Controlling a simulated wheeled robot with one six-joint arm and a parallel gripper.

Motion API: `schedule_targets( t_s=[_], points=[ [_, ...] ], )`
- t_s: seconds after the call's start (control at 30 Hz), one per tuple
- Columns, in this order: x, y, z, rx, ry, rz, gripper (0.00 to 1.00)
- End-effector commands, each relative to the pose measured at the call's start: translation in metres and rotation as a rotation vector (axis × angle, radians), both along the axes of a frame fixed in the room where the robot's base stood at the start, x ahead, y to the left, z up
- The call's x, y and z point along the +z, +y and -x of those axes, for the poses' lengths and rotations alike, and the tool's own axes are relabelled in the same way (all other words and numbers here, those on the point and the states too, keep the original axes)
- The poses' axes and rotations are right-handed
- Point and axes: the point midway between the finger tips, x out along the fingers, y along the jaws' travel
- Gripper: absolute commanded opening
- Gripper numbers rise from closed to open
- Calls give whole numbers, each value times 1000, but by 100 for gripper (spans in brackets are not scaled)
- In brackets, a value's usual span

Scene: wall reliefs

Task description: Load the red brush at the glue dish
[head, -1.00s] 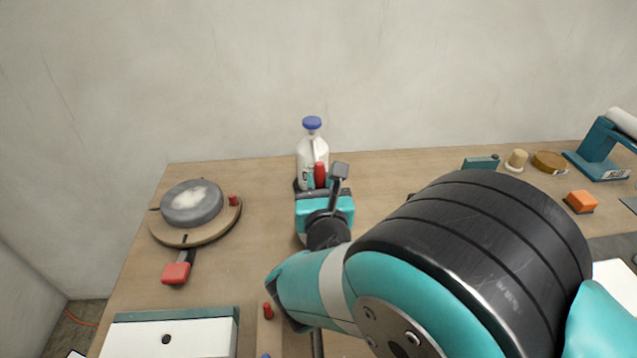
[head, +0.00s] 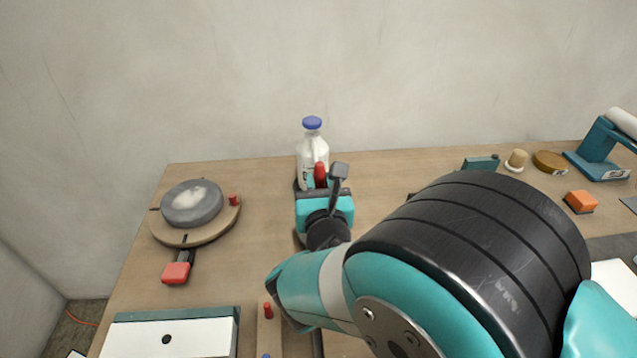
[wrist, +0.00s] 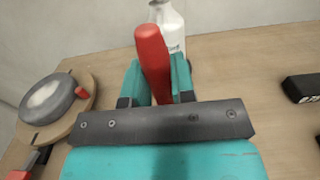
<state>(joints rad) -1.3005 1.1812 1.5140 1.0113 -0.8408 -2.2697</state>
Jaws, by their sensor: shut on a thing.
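The red brush (wrist: 152,62) stands upright between the jaws of my gripper (wrist: 157,85) in the wrist view. Its red handle also shows in the head view (head: 320,174), just in front of a white bottle. My gripper (head: 324,198) is shut on this handle. The brush's bristle end is hidden below the jaws in both views. A glue dish is not clearly seen; a dark rim (head: 297,185) shows at the foot of the bottle, mostly hidden by my gripper.
A white bottle with a blue cap (head: 311,150) stands behind my gripper. A round turntable with a grey disc (head: 192,204) is at left, with a red-handled tool (head: 177,272) before it. An orange block (head: 580,202) lies at right. The bench between turntable and gripper is clear.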

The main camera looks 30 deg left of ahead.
Motion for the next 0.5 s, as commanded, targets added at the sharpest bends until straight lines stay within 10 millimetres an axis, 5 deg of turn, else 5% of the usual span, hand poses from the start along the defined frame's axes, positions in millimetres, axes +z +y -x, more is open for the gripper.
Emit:
schedule_targets(
  t_s=[0.5],
  points=[
    [39, -1, 0, 0, 2, 3, 0]
  ],
)
